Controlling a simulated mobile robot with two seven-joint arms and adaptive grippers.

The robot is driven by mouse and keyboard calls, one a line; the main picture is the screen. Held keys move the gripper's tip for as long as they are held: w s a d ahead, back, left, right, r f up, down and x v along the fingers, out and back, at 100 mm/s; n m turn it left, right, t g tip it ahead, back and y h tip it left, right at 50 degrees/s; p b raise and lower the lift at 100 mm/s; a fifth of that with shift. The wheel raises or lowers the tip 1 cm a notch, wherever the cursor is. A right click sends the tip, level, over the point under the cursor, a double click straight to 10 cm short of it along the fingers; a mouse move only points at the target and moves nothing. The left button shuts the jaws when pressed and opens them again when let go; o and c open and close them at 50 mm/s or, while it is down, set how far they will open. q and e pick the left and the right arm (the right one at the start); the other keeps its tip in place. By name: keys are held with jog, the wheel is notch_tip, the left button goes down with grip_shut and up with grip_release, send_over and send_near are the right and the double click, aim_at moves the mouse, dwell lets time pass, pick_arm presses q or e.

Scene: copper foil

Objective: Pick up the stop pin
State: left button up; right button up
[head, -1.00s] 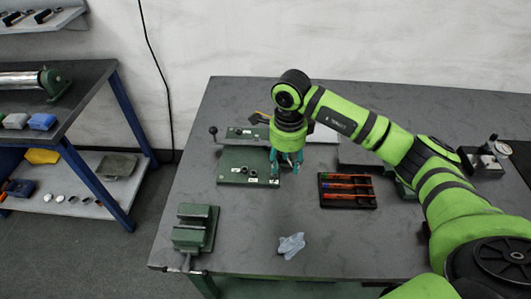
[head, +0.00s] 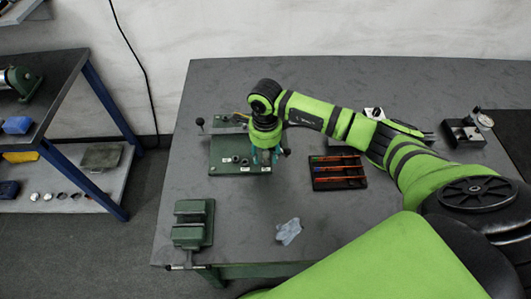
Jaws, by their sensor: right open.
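My right gripper (head: 265,158) points down over the right part of a green plate fixture (head: 222,162) on the grey workbench. Its teal fingers are apart. Small dark cylindrical parts (head: 240,161) stand on the plate just left of the fingers, near white labels. I cannot tell which of them is the stop pin, and the gripper hides the plate's right side. My left gripper is out of view.
A black tray (head: 323,184) with orange and green tools lies to the right. A green vise (head: 190,223) sits at the bench's front left. A crumpled blue cloth (head: 288,231) lies near the front. A gauge stand (head: 464,132) is at the far right.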

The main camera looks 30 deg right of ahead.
jog(key=shift+c, duration=1.2)
grip_shut()
jog(key=shift+r, duration=0.1)
